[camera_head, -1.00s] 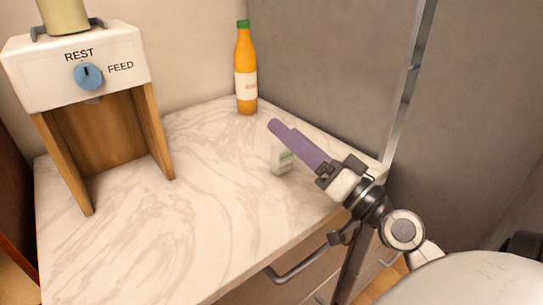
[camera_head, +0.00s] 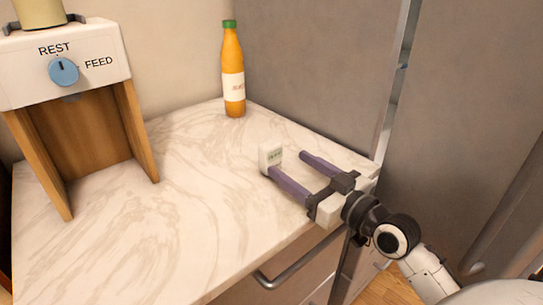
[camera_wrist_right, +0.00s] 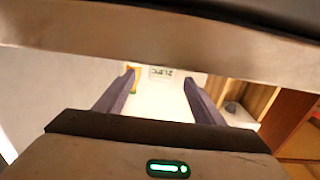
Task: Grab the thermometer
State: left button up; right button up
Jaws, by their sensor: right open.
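The thermometer (camera_head: 271,156) is a small white block with a greyish display face, standing on the marble counter. My right gripper (camera_head: 286,163) is open, with two purple fingers pointing toward it from the right. In the head view the left fingertip is close to the thermometer's lower edge; I cannot tell if they touch. In the right wrist view the thermometer's display (camera_wrist_right: 162,72) shows between the fingers (camera_wrist_right: 157,80), beyond their tips, and nothing is held. My left gripper is not in view.
An orange bottle (camera_head: 233,70) with a green cap stands at the back of the counter (camera_head: 190,190). A wooden dispenser (camera_head: 72,110) marked REST and FEED stands at the left. A grey panel (camera_head: 310,70) borders the right side. A drawer handle (camera_head: 290,268) is below the front edge.

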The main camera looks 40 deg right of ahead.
aim_at(275, 154)
jog(key=w, duration=0.3)
jog(key=w+p, duration=0.1)
jog(key=w, duration=0.1)
jog(key=shift+w+a+r, duration=0.2)
jog(key=shift+a+r, duration=0.1)
jog(key=shift+w+f, duration=0.1)
jog(key=shift+w, duration=0.35)
jog(key=c, duration=1.1)
